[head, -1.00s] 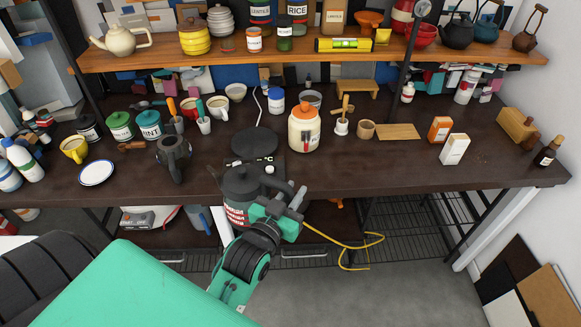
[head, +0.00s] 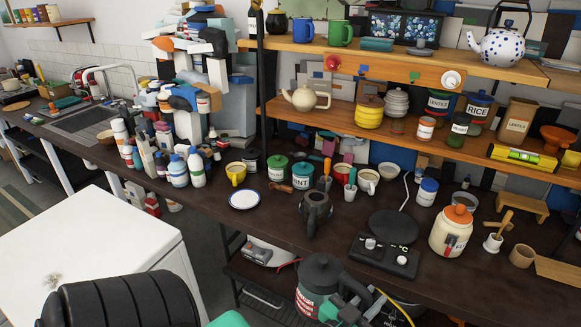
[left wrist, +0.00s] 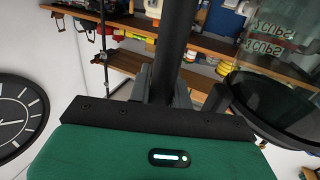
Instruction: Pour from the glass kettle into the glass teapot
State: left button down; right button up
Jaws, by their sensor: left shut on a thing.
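The glass kettle (head: 308,303) has a dark lid and red and white markings. It hangs upright in front of the worktop's front edge in the head view. My left gripper (head: 346,305) is shut on its handle, at the bottom of the head view. In the left wrist view the kettle's clear wall with cup markings (left wrist: 268,55) shows at the right. A dark, see-through-looking pot with a spout, likely the glass teapot (head: 316,213), stands on the worktop near its front edge, behind and apart from the kettle. My right gripper is not in view.
A black hot plate (head: 393,226) with a control unit (head: 384,256) lies right of the teapot. A cream jar (head: 452,233) stands farther right. Shelves hang above.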

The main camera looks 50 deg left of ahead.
aim_at(313, 216)
jog(key=u, duration=0.9)
jog(key=l+u, duration=0.25)
jog(key=i+l+u, duration=0.1)
jog(key=l+u, duration=0.2)
jog(key=i+l, duration=0.1)
jog(key=l, duration=0.7)
jog(key=i+l, duration=0.15)
jog(key=l, duration=0.25)
jog(key=i+l, duration=0.3)
